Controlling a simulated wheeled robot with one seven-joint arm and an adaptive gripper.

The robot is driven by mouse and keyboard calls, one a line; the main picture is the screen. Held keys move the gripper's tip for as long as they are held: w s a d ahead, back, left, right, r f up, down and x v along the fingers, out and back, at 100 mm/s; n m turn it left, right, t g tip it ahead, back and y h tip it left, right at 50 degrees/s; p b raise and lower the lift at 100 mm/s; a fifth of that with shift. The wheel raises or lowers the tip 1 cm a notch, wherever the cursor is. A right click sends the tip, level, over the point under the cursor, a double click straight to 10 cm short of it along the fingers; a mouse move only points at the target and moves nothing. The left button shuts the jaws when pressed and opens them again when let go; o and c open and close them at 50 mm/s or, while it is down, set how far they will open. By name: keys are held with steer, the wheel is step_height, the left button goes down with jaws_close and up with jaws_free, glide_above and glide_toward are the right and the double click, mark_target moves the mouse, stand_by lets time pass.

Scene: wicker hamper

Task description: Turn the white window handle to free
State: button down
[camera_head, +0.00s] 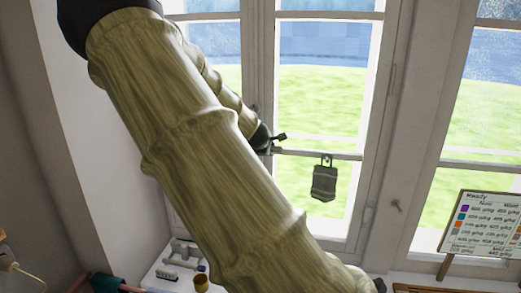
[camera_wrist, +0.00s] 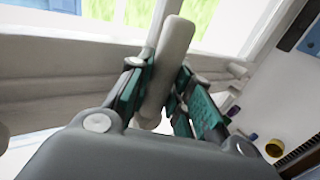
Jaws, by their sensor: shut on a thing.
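The white window handle (camera_wrist: 172,62) shows in the wrist view as a pale rounded bar, tilted slightly to the right. It lies between the teal-padded fingers of my gripper (camera_wrist: 163,88), which are shut on it. In the head view, my gripper (camera_head: 272,138) is at the middle upright of the window (camera_head: 260,70). My arm covers much of that view, and the handle cannot be made out clearly there. The window sashes look closed.
A small grey woven holder (camera_head: 324,184) hangs just right of my gripper. A sign board (camera_head: 484,226) stands at the lower right. The wall (camera_head: 95,130) is close on the left.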

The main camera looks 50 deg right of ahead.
stand_by(0.3)
steer(key=c, duration=1.3)
jaws_free()
steer(key=v, duration=1.2)
steer(key=shift+f, duration=0.1)
